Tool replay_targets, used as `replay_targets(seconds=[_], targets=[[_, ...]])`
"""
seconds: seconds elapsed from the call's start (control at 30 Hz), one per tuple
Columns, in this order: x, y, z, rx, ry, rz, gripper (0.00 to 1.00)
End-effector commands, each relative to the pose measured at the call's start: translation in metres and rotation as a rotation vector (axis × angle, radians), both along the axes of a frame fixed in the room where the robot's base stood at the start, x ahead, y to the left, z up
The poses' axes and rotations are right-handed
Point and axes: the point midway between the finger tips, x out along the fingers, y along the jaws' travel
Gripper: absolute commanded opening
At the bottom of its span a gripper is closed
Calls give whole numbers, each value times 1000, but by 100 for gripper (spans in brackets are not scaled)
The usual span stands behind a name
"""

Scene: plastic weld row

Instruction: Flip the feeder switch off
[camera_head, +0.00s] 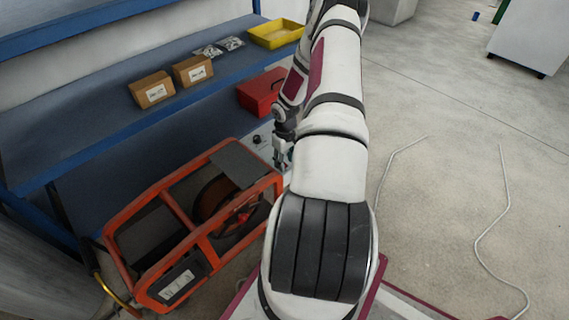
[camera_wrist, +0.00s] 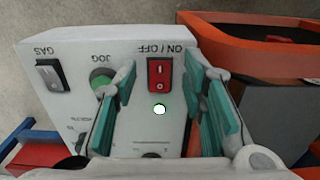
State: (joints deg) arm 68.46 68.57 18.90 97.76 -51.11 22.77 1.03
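The feeder's pale control panel (camera_wrist: 60,115) fills much of the wrist view, with its labels upside down. A red rocker switch (camera_wrist: 160,75) marked ON/OFF sits near the panel's edge. A small white lamp (camera_wrist: 159,109) is lit below it. My gripper (camera_wrist: 155,100) is open, its teal fingers apart and nothing between them. The switch shows between and beyond the fingertips; I cannot tell whether either touches the panel. In the head view my gripper (camera_head: 281,152) is low beside the panel (camera_head: 260,142), partly hidden by my arm. The switch is not discernible there.
A green JOG button (camera_wrist: 101,78) and black GAS switch (camera_wrist: 49,75) share the panel. The orange feeder frame (camera_head: 150,210) stands close by. Cables lie on the right floor.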

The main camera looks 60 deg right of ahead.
Motion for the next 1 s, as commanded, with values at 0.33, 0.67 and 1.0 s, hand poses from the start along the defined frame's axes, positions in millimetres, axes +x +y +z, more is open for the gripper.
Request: replay_targets(seconds=[0.33,0.67,1.0], targets=[[0,0,-8,-1,0,0,38],[0,0,-8,-1,0,0,0],[5,-3,-9,20,108,2,0]])
